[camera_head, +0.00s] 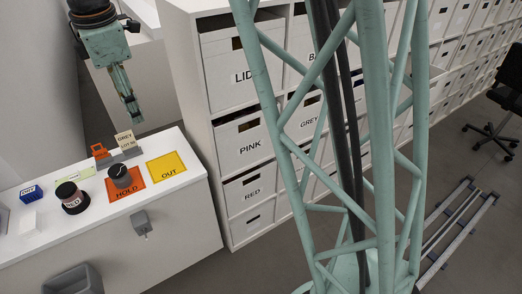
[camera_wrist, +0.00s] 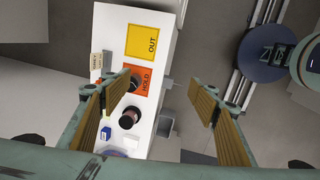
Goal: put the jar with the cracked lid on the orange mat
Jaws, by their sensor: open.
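A grey jar (camera_head: 122,178) with a dark lid stands upright on the orange mat (camera_head: 137,190) marked HOLD. A pale line crosses its lid and looks like a crack. In the wrist view this jar (camera_wrist: 134,84) is partly hidden by my left finger. A second jar (camera_head: 71,198) with a plain dark lid and a reddish body stands on the white table left of the mat; it also shows in the wrist view (camera_wrist: 129,119). My gripper (camera_head: 136,120) is open and empty, in the air above the table's back side, apart from both jars.
The white table (camera_head: 175,222) also bears a yellow mat (camera_head: 166,168) marked OUT, empty, a card (camera_head: 126,140) reading GREY, an orange object (camera_head: 99,150), a blue box (camera_head: 31,193) and a white block (camera_head: 28,223). A labelled shelf (camera_head: 240,142) stands behind to the right. A grey bin (camera_head: 75,280) sits in front.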

